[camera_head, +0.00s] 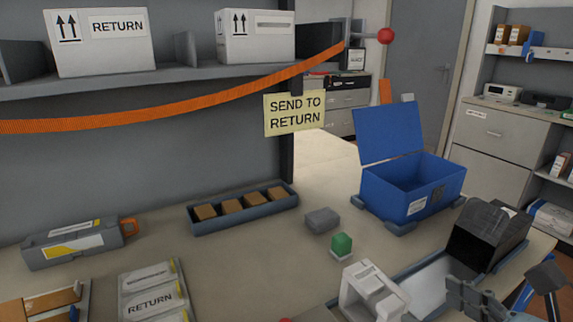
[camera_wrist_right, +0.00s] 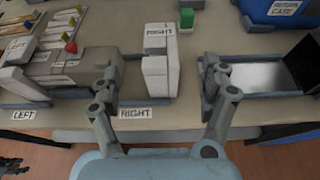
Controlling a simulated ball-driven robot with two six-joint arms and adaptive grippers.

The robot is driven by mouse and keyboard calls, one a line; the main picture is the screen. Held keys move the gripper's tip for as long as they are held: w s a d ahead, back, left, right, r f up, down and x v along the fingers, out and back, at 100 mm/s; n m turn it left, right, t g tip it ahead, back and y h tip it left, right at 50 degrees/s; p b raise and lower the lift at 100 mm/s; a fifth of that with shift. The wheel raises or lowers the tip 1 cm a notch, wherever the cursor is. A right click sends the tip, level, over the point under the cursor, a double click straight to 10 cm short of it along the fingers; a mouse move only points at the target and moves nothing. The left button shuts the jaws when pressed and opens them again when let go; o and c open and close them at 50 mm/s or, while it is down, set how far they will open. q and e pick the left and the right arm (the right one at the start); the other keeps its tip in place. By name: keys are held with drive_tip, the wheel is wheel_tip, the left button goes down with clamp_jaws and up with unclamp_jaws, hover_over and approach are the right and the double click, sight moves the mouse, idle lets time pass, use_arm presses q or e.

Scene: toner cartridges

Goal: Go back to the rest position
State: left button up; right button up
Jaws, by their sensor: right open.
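My right gripper (camera_head: 508,293) is at the bottom right of the head view, near the table's front edge. In the right wrist view its two fingers (camera_wrist_right: 163,88) are spread wide apart with nothing held between them. A white block (camera_head: 372,292) stands on the table beyond the fingers; it also shows in the wrist view (camera_wrist_right: 158,70), by a RIGHT label. A grey cartridge-like body (camera_wrist_right: 82,72) lies left of it in the wrist view.
A black glossy box (camera_head: 488,236) stands at a tray (camera_head: 427,285) near the gripper. A blue open-lidded case (camera_head: 405,205), a green block (camera_head: 341,244) and a grey block (camera_head: 322,219) stand behind. An orange strap (camera_head: 200,103) crosses above the table.

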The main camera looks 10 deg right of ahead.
drive_tip(key=w+d+r+m+t+h, duration=0.1)
drive_tip(key=d+r+m+t+h, duration=0.2)
drive_tip(key=r+m, duration=0.35)
drive_tip(key=w+d+r+m+t+h, duration=0.2)
drive_tip(key=r+m+t, duration=0.1)
drive_tip(key=r+m, duration=0.4)
drive_tip(key=s+d+m+g+h, duration=0.2)
drive_tip(key=d+m+h, duration=0.5)
drive_tip(key=m, duration=0.5)
drive_tip(key=s+a+f+m+g+y, duration=0.1)
drive_tip(key=s+f+m+g, duration=0.6)
drive_tip(key=f+m+g, duration=0.35)
drive_tip(key=s+a+f+m+g+y, duration=0.3)
drive_tip(key=s+a+f+y, duration=0.25)
drive_tip(key=a, duration=0.45)
drive_tip(key=s+d+f+g+b, duration=0.1)
drive_tip(key=d+f+b, duration=0.1)
drive_tip(key=f, duration=1.4)
drive_tip(key=s+d+f+b, duration=0.1)
drive_tip(key=s+f+b, duration=0.15)
drive_tip(key=f, duration=1.35)
drive_tip(key=s+d+f+g+b, duration=0.1)
drive_tip(key=s+f+b, duration=0.2)
drive_tip(key=s+f, duration=1.4)
drive_tip(key=shift+f+b, duration=0.3)
drive_tip(key=shift+f, duration=0.35)
